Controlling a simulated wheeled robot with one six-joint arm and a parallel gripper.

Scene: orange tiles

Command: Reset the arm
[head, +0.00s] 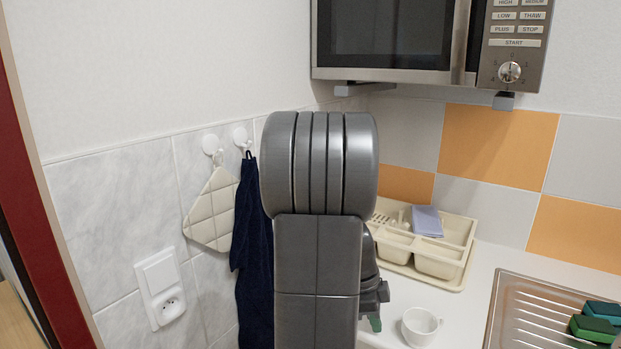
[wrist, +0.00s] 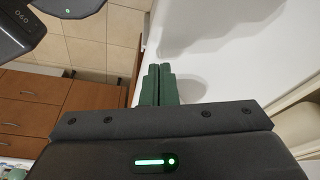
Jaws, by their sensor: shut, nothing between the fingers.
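My gripper (wrist: 158,72) shows in the wrist view with its two green fingers together, shut and empty. Pale wall or counter surface lies beyond the fingertips on the right, with soft shadows on it. In the head view my grey arm stands upright in the middle and hides most of the gripper. Only a small green fingertip part of it (head: 375,324) shows low beside the arm, above the counter and left of the white cup (head: 420,326).
A cream dish rack (head: 455,262) holding a folded grey-blue cloth (head: 427,221) stands behind the cup. A metal drainboard (head: 530,312) with green sponges (head: 592,328) is at right. A microwave (head: 395,75) hangs above. A navy towel (head: 252,240) and pot holder (head: 211,212) hang left.

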